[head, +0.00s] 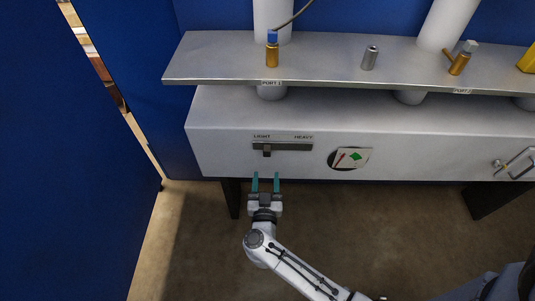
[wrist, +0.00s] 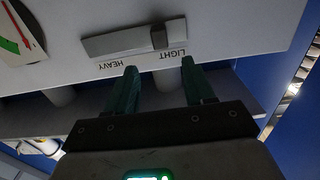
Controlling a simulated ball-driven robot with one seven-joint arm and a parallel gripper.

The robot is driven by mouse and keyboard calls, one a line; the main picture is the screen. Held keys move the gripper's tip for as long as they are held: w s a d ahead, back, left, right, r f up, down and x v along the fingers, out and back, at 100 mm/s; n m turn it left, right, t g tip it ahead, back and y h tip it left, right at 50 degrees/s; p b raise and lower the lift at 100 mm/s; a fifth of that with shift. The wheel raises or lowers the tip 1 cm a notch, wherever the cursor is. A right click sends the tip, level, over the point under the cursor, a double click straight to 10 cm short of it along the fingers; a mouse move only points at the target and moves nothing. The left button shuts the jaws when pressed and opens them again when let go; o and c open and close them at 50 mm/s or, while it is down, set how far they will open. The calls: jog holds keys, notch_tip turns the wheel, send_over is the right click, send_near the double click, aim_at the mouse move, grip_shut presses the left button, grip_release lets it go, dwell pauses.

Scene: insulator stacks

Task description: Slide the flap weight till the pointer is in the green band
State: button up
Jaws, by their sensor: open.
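The dial (head: 364,153) to the right has a green band (head: 355,156) and a red pointer (head: 341,159); the pointer lies left of the green. My gripper (head: 266,174) is open and empty, its teal fingers just below the knob in the head view, apart from it.
A metal shelf (head: 210,62) juts out above the cabinet front (head: 220,140), carrying brass fittings (head: 272,56) and a grey metal cylinder (head: 370,57). A latch handle (head: 515,162) is at the right. Blue walls (head: 70,180) stand at left; the floor below is clear.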

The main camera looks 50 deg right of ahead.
aim_at(267, 153)
jog(key=x, duration=1)
jog(key=shift+b, duration=0.4)
jog(key=shift+a, duration=0.1)
grip_shut()
jog(key=shift+r, duration=0.1)
